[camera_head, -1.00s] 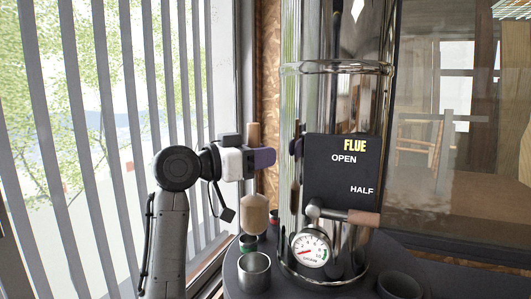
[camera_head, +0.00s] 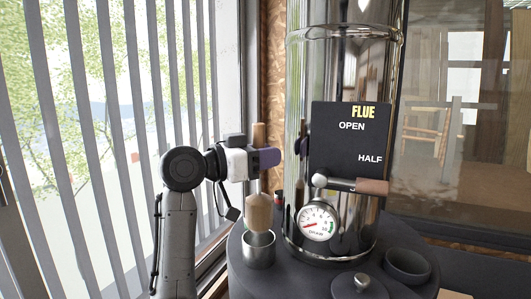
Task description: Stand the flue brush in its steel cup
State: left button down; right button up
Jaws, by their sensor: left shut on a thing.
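My left gripper (camera_head: 255,160) is shut on the flue brush. The brush is upright, with its wooden handle (camera_head: 258,136) above the jaws and its pale rounded head (camera_head: 260,211) hanging below them. The steel cup (camera_head: 258,255) stands on the dark round top directly below the head. The lower end of the brush meets the cup's rim in the picture. I cannot tell whether its tip is inside the cup or just above it. My right gripper is not in view.
The shiny flue pipe (camera_head: 345,70) with its black OPEN/HALF plate (camera_head: 335,140) stands close right of the gripper. A gauge (camera_head: 318,221) and a wood-gripped lever (camera_head: 350,185) stick out in front. A dark bowl (camera_head: 407,266) and a knobbed lid (camera_head: 358,287) sit right on the dark top (camera_head: 300,285).

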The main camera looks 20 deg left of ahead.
pick_arm(q)
jog(key=shift+f+b, duration=1.6)
jog(key=shift+f, duration=1)
jog(key=c, duration=0.8)
grip_release()
jog(key=shift+c, duration=0.2)
jog(key=shift+s+a+f, duration=0.1)
jog(key=shift+s+a, duration=0.15)
jog(key=shift+a, duration=0.05)
jog(key=b+v, duration=0.5)
jog(key=v, duration=0.8)
